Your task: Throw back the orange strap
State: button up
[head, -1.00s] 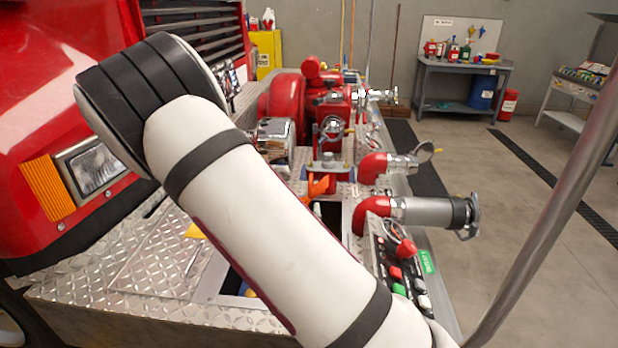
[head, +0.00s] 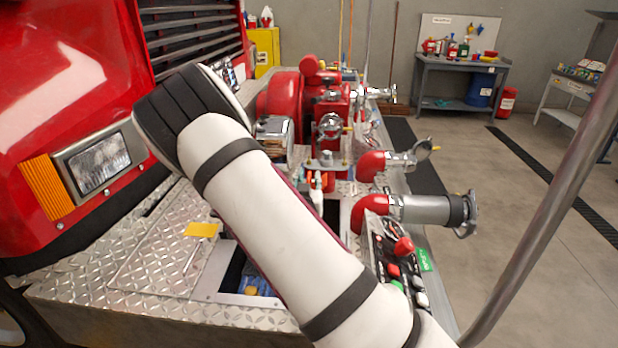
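An orange-red patch (head: 328,181) shows just below the blue-grey bracket (head: 327,163) on the pump. It may be the orange strap, but I cannot be sure. A pale upright piece (head: 317,196) stands in front of it, above the dark opening in the deck. My white arm crosses the middle of the head view, with its black elbow at the upper left. My gripper is not visible, so I cannot tell what it touches.
A red pump (head: 314,100) stands on the diamond-plate bumper (head: 160,255). Red-and-silver outlets (head: 425,209) stick out to the right, above a control panel (head: 394,270). A yellow card (head: 201,230) lies on the plate. A grey pole (head: 550,210) rises at right.

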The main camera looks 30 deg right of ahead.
jog(key=shift+w+d, duration=0.35)
jog(key=shift+w, duration=0.1)
grip_shut()
